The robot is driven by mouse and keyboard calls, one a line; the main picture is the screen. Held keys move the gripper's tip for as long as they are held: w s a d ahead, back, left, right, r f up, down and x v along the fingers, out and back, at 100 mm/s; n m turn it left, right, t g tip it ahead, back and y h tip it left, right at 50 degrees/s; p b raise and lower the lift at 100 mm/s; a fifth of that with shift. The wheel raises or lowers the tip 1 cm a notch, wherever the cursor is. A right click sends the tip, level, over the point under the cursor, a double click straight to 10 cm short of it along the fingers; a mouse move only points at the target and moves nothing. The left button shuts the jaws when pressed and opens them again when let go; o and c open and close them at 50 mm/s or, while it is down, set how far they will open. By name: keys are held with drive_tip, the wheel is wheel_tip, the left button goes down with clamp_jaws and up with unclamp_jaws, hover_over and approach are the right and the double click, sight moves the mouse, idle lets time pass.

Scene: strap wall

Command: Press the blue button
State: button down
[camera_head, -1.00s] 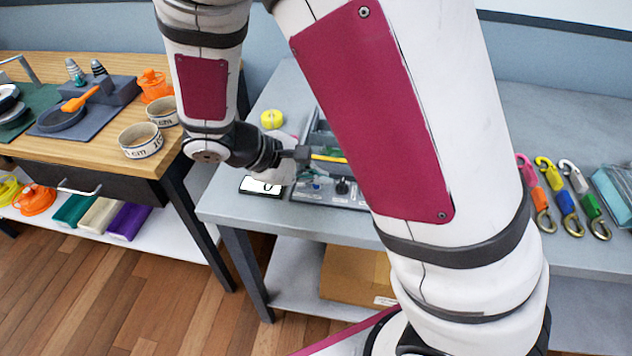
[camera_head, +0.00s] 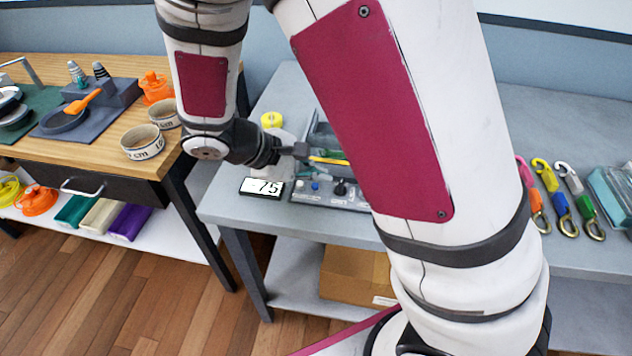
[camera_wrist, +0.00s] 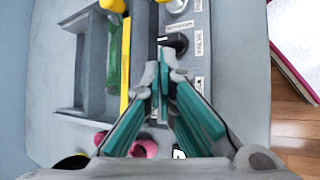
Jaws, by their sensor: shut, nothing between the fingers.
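The blue button (camera_head: 315,187) is a small round cap on the grey control panel (camera_head: 328,202), left of a black knob (camera_head: 341,188). My gripper (camera_head: 304,174) is above the panel's left end, close to the blue button. In the wrist view, my gripper's teal fingers (camera_wrist: 162,75) point at the panel with their tips together and nothing between them. The black knob shows just past the tips (camera_wrist: 174,42), next to a VALVE label. I cannot make out the blue button in the wrist view; the fingers may hide it.
A yellow roll (camera_head: 271,119) stands behind. Several coloured hooks (camera_head: 565,200) lie at the right.

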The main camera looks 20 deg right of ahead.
sight(318, 193)
idle(0.3)
drive_tip(key=shift+r+p, duration=1.75)
drive_tip(key=shift+r, duration=0.8)
drive_tip(key=s+r+m+t+y+p, duration=0.1)
drive_tip(key=s+r+m+t+y, duration=0.2)
drive_tip(key=s+r+m+y, duration=0.6)
drive_tip(key=shift+s+d+r+t, duration=0.25)
drive_tip(key=shift+s+r+t, duration=0.15)
drive_tip(key=shift+s+r, duration=4.55)
drive_tip(key=shift+s+f, duration=0.55)
drive_tip(key=shift+f, duration=0.05)
